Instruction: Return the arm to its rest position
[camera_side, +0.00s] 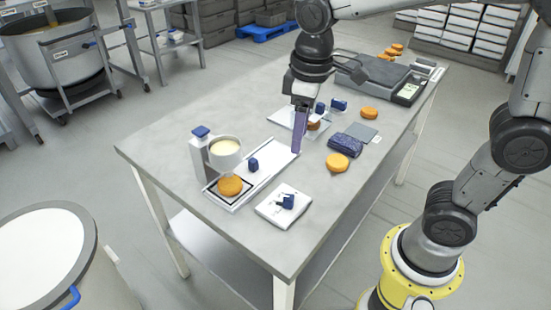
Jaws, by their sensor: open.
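My gripper (301,138) hangs over the middle of the grey work table (225,120), pointing down. A purple finger shows at its front; the other finger is mostly hidden. The jaws are open. I cannot tell whether the gripper touches the tray.
Dark blue blocks, loose rounds (338,162) and a blue cloth (344,146) lie around. A scale (378,78) stands at the back right. The table's left end is clear.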

